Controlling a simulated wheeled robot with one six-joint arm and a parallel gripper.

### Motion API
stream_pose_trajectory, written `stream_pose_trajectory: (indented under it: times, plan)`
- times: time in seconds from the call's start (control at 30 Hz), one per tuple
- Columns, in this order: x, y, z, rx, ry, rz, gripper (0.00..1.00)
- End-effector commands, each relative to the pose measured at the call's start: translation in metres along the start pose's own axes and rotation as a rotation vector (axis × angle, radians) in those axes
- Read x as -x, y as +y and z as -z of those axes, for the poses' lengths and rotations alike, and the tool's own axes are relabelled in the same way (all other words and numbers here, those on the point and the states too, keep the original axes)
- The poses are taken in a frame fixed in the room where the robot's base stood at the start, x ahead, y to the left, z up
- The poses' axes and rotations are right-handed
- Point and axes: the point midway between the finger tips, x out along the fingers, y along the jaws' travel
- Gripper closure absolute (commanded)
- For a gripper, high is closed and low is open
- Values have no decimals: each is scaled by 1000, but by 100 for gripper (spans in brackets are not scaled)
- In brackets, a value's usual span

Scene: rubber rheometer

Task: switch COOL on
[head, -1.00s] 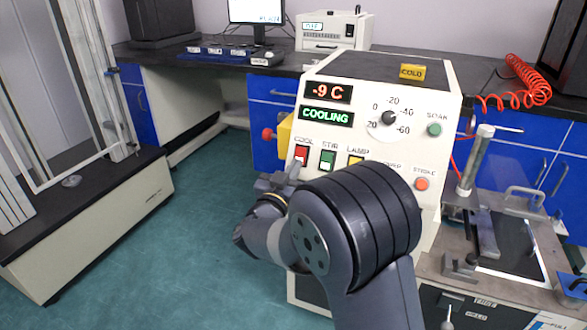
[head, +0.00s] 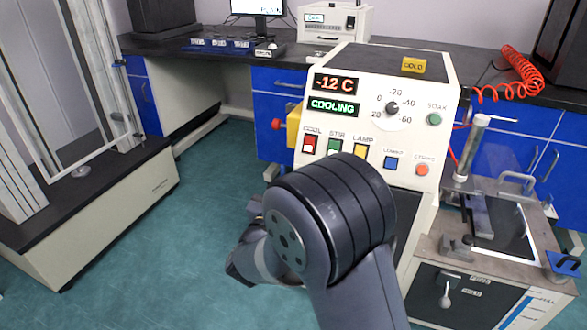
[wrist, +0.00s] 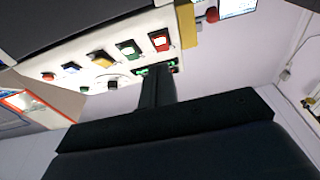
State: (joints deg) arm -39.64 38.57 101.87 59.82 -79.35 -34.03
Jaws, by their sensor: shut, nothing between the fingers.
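The COOL switch (head: 311,144) is a red rocker at the left end of the switch row on the cream machine's sloped front. In the wrist view the red COOL switch (wrist: 160,41) shows upside down, beyond my fingertips and apart from them. The temperature display (head: 335,84) reads -12 C in red, and the status display (head: 333,107) reads COOLING in green. My gripper (wrist: 158,70) is shut and empty, in front of the panel. In the head view my arm hides most of it, and it is low and left of the switch row.
Right of COOL are the green STIR switch (head: 334,147), the yellow LAMP switch (head: 360,151), a blue switch (head: 391,163) and an orange button (head: 422,170). A dial (head: 392,108) sits above. A yellow block with a red knob (head: 277,124) juts from the machine's left side.

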Motion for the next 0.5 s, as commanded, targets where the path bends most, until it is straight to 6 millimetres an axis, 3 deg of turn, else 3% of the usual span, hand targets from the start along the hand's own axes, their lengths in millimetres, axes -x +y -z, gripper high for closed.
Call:
stream_pose_trajectory:
  times: [0.2,0.5]
  plan:
    - [19,0,-6,1,-1,1,100]
    - [21,0,-6,0,0,-1,100]
